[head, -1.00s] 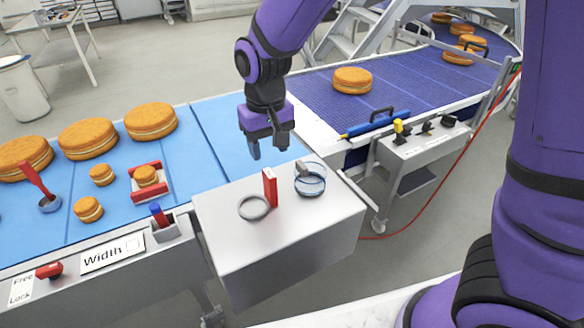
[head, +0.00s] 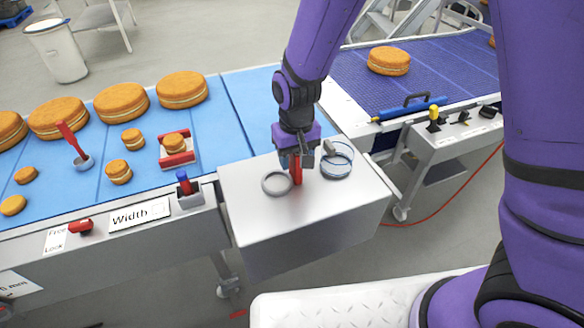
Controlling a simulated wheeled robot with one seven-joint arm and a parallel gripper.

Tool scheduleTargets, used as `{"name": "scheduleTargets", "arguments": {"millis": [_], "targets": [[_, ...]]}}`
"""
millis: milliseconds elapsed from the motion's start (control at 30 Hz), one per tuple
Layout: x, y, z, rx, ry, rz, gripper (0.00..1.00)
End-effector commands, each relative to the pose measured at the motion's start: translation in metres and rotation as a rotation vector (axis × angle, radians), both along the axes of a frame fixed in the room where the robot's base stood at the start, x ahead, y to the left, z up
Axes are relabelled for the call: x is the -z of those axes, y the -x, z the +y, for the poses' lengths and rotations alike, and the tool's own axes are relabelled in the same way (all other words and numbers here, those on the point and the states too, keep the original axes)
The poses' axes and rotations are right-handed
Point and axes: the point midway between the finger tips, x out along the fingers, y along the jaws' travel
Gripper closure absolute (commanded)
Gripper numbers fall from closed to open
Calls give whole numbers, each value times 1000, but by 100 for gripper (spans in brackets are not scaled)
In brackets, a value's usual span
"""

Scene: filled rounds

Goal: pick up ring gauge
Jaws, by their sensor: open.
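The ring gauge (head: 265,187) is a grey ring lying flat on the grey box top, with an upright red grip (head: 297,175) at its right side. My gripper (head: 297,163) is open, pointing down, with its fingers at the upper part of the red grip. The gripper hides the top of the grip. I cannot tell whether the fingers touch it.
A clear round dish (head: 337,166) stands close to the right of my gripper on the box top (head: 300,215). A blue belt (head: 228,125) with several cakes lies to the left. A purple-blue conveyor (head: 440,75) is behind right. The front of the box top is clear.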

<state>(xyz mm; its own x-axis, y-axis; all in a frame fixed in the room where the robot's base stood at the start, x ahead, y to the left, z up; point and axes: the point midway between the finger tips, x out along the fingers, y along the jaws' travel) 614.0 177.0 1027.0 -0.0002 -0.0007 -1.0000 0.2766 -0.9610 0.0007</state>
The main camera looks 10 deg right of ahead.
Motion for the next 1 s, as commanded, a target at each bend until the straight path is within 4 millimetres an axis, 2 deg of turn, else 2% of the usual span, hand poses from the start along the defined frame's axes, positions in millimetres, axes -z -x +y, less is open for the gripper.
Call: {"name": "scheduleTargets", "arguments": {"millis": [100,333,367,567,1000], "targets": [[8,0,0,1,0,1,49],[9,0,0,1,0,-1,49],[9,0,0,1,0,-1,54],[9,0,0,1,0,-1,100],[3,0,0,0,-2,-2,100]]}}
